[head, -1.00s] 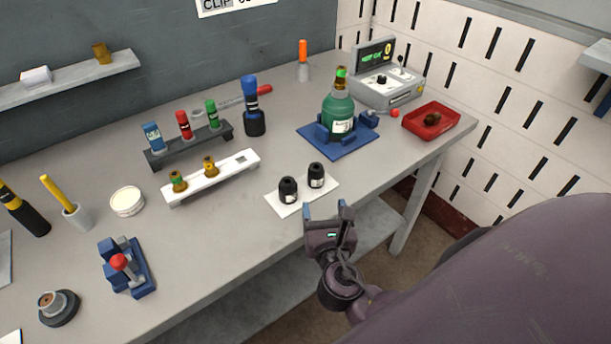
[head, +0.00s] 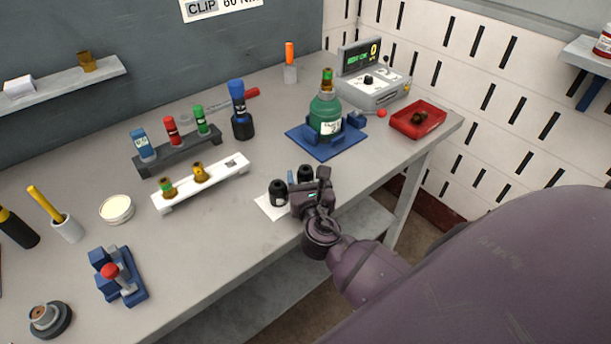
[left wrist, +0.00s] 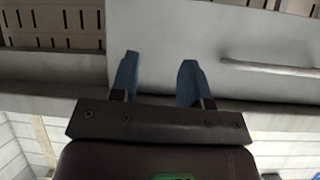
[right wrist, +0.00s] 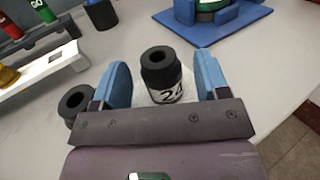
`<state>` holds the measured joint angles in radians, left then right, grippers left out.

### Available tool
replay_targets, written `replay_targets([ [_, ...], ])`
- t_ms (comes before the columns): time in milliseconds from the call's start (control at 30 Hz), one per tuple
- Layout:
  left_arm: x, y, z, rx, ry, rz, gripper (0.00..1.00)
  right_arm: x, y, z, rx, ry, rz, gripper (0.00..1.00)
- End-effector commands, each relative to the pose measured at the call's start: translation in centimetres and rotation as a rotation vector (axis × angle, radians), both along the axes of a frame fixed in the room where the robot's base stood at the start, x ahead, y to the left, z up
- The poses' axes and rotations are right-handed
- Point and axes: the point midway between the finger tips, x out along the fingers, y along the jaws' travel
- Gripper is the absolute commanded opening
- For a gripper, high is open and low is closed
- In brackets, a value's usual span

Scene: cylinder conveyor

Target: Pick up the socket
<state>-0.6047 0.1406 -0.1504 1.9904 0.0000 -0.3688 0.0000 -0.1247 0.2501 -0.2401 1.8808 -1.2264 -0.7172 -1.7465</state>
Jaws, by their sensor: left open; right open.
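The right socket (head: 305,173) is partly hidden by my right gripper (head: 308,180) in the head view. In the right wrist view this socket (right wrist: 161,72), with "24" on its label, stands between the open blue fingers of my right gripper (right wrist: 162,78), with gaps showing on both sides. The other socket (head: 278,194) is outside the fingers, beside the left one (right wrist: 76,102). My left gripper (left wrist: 158,75) is open and empty in the left wrist view, away from the sockets.
A white rack (head: 226,173) with brass-coloured fittings lies left of the card. A blue fixture (head: 318,147) holding a green bottle (head: 325,115) stands behind. A red tray (head: 435,128) is at the right edge. Table between card and blue fixture is clear.

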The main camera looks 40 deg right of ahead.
Motion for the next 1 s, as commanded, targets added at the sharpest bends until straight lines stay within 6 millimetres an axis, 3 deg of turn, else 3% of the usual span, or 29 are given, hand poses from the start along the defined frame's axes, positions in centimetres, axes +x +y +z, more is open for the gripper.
replay_targets([
  [333,0.00,0.05,0.02,0.002,0.000,-0.001,0.43,0.61,-0.32,0.01,0.001,0.000,0.000,0.67],
  [700,0.18,0.05,0.10,0.002,-0.003,-0.002,0.43,0.59,-0.29,0.01,0.001,0.000,-0.001,0.11],
  [1000,0.39,0.02,0.39,0.002,-0.008,-0.003,0.43,0.61,-0.29,0.46,0.002,-0.002,-0.001,0.11],
])
